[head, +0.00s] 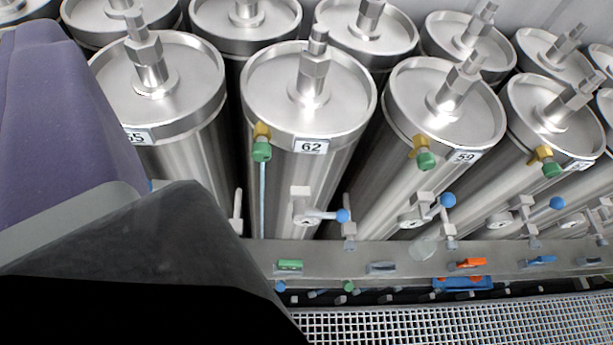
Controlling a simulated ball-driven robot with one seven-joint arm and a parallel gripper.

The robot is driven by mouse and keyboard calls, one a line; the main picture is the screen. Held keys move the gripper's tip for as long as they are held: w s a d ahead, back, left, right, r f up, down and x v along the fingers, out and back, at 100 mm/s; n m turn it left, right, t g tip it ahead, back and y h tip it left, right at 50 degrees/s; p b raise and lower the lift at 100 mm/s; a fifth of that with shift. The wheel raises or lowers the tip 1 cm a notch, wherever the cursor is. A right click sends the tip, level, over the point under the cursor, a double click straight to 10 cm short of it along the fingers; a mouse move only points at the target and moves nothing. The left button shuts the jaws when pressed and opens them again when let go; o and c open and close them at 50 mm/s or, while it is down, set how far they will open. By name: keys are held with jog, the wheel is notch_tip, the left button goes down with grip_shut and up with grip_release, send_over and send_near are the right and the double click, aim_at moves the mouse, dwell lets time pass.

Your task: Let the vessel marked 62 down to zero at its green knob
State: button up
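The vessel marked 62 (268,85) is an upright steel cylinder in the front row, near the middle of the head view. Its number label (311,146) is on the front rim of the lid. Its green knob (262,151) sits on a brass fitting (262,131) left of the label, with a thin pale blue tube running down below it. No gauge reading can be made out. Large purple and black parts, seemingly of my own arm, fill the left and lower left. I see no fingertips, and nothing visible touches the green knob.
Vessel 59 (408,92), right of 62, has its own similar green knob (426,160). A vessel (115,72) with a partly hidden label stands left. Blue-ball levers (342,216) stick out low in front. A grey rail (340,254) with coloured handles and a grating (450,322) lie below.

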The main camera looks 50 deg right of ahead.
dwell(0.4)
jog(key=w+f+t, duration=0.1)
jog(key=w+f, duration=0.7)
jog(key=f, duration=0.1)
jog(key=m+g+h+p, duration=0.15)
jog(key=m+h, duration=0.35)
jog(key=h, duration=0.5)
send_near(261, 157)
jog(key=w, duration=0.1)
jog(key=b+x, duration=0.1)
jog(key=x, duration=0.6)
jog(key=shift+w+d, duration=0.15)
jog(key=shift+d, duration=0.3)
jog(key=shift+c, duration=0.5)
jog(key=c, duration=1)
jog(key=shift+o, duration=0.2)
jog(key=shift+m, duration=0.3)
